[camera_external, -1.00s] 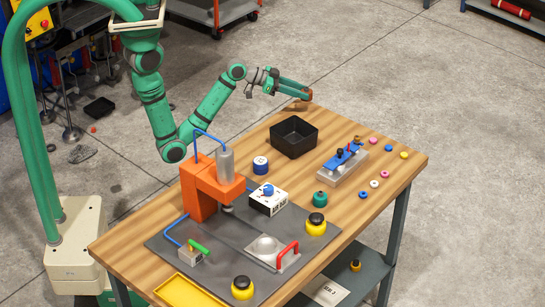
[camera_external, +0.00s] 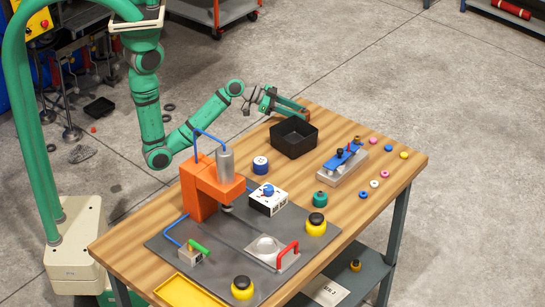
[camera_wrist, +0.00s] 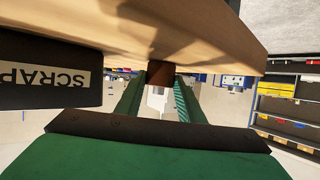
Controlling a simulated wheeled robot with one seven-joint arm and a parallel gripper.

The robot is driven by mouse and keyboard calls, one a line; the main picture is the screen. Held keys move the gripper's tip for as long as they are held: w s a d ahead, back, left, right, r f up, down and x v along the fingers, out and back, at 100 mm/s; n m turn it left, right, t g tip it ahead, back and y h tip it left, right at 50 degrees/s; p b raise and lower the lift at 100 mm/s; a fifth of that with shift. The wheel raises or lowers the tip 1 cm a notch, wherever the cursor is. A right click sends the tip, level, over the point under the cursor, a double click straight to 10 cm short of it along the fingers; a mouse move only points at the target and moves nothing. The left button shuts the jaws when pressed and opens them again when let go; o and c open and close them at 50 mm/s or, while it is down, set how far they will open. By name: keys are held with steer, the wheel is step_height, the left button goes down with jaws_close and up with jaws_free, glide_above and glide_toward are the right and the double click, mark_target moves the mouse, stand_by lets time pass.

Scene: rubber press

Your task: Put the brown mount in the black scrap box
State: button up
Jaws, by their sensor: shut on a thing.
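The brown mount (camera_wrist: 160,72) is held between the two fingertips of my gripper (camera_wrist: 158,84) in the wrist view. My gripper is shut on it, close to the tabletop; I cannot tell whether the mount touches the wood. The black scrap box (camera_external: 297,150) stands on the table, open at the top. Its wall with the SCRAP label (camera_wrist: 45,76) is on the left in the wrist view, beside the fingers.
The wooden table (camera_external: 340,122) also carries an orange press (camera_external: 200,190), a blue fixture on a grey block (camera_external: 345,160), a blue-and-white canister (camera_external: 260,165) and several small coloured rings. Wood right of the box's back is clear.

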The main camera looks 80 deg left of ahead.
steer(key=o, duration=1.1)
steer(key=shift+f, duration=0.1)
steer(key=shift+o, duration=0.2)
steer(key=shift+r, duration=0.2)
steer(key=shift+o, duration=0.4)
steer(key=shift+v, duration=3.75)
